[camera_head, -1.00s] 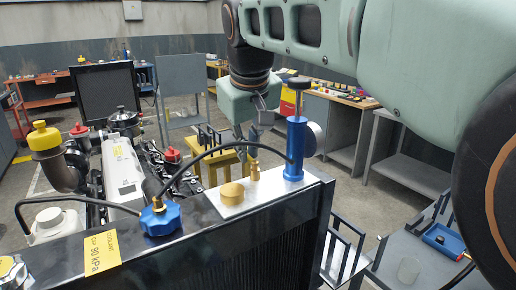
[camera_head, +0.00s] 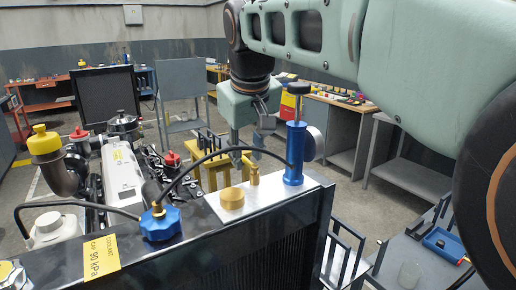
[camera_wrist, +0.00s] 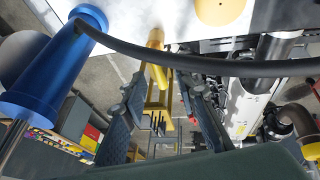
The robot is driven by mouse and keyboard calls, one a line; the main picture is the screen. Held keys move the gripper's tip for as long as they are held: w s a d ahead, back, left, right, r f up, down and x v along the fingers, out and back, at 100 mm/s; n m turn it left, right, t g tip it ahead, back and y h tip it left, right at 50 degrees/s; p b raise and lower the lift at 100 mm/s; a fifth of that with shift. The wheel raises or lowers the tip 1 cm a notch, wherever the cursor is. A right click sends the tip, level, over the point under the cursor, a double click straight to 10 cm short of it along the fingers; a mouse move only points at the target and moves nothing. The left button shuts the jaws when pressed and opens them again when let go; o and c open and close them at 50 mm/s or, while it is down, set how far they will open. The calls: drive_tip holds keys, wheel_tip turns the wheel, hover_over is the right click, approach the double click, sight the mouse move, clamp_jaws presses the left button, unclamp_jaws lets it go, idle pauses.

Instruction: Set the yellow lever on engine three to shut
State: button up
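An engine (camera_head: 122,172) with a pale cover lies at the left behind the radiator.
A blue hand pump (camera_head: 294,155), a brass cap (camera_head: 232,198) and a blue cap (camera_head: 160,222) stand on the radiator (camera_head: 262,252). A black hose (camera_head: 205,155) arches close to my gripper.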

sight(248, 162)
wheel_tip(248, 162, up, 10)
idle(0.6)
